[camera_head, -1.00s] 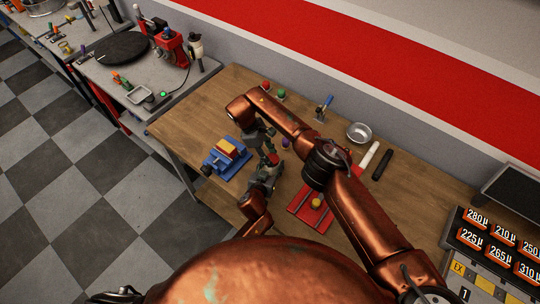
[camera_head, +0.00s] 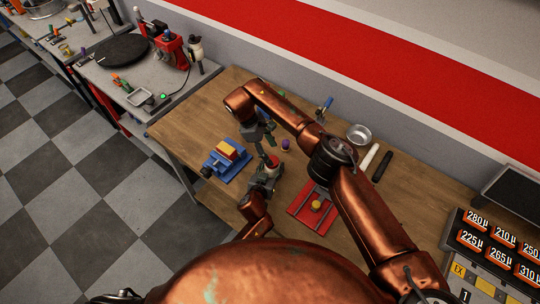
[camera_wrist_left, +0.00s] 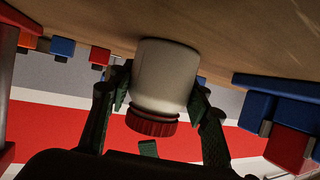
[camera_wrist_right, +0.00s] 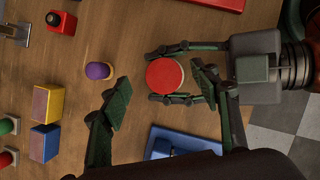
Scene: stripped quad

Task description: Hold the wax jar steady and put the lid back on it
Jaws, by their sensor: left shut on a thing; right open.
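The white wax jar (camera_wrist_left: 166,75) stands on the wooden bench, with my left gripper (camera_wrist_left: 160,100) shut around its sides. The red lid (camera_wrist_left: 151,123) sits at the jar's mouth in the upside-down left wrist view. A thin dark band shows between them; I cannot tell whether it is fully seated. From above, the lid (camera_wrist_right: 165,75) is a red disc between my left gripper's fingers, and it also shows in the head view (camera_head: 272,161). My right gripper (camera_wrist_right: 163,90) is open above the lid, one finger close to the disc's right side, the other well to its left.
A blue fixture (camera_head: 228,160) with a yellow and red block stands left of the jar. A red tray (camera_head: 300,212) lies to the right. A small purple-topped piece (camera_wrist_right: 98,71) stands near the jar. A metal bowl (camera_head: 359,133) is farther back.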

